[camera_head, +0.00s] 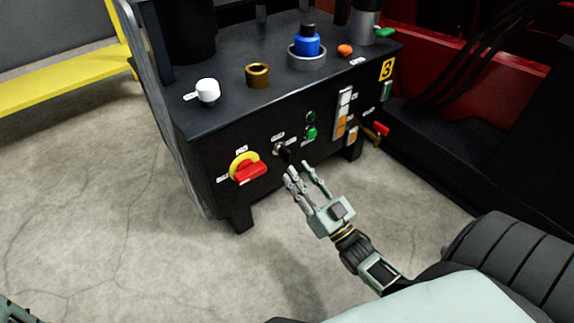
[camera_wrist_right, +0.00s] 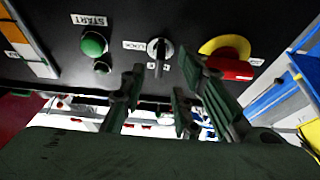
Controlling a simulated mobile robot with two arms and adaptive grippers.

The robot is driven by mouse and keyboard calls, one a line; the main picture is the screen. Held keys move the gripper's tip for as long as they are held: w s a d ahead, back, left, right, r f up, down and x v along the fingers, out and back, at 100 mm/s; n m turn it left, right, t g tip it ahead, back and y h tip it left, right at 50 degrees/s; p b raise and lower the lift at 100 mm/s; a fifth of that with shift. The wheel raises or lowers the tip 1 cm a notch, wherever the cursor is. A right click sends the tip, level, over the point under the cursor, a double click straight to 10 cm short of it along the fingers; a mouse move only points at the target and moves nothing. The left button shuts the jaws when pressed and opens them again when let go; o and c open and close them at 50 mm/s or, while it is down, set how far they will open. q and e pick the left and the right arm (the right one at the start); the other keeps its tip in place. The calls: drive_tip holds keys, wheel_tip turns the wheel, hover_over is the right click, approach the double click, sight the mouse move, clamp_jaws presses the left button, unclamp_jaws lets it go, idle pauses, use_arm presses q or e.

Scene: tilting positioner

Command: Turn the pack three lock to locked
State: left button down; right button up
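The lock (camera_head: 281,150) is a small round silver switch with a dark handle on the front face of the black cabinet (camera_head: 205,155). In the wrist view the lock (camera_wrist_right: 158,48) shows with its grip bar roughly upright in the picture and small labels beside it. My right gripper (camera_head: 305,170) is just in front of the lock, its fingers spread and pointing at the panel. In the wrist view my right gripper (camera_wrist_right: 155,95) has a gap between its fingers, with the lock beyond that gap. I see no contact with the lock.
A red rotary switch on a yellow plate (camera_head: 247,168) is left of the lock in the head view. A green button (camera_head: 310,132) is right of it. A red-handled valve (camera_head: 380,130) sits farther right.

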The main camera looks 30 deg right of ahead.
sight(289, 161)
drive_tip(key=b+x, duration=0.1)
drive_tip(key=x, duration=0.4)
drive_tip(key=shift+b, duration=0.35)
drive_tip(key=shift+f, duration=0.1)
clamp_jaws()
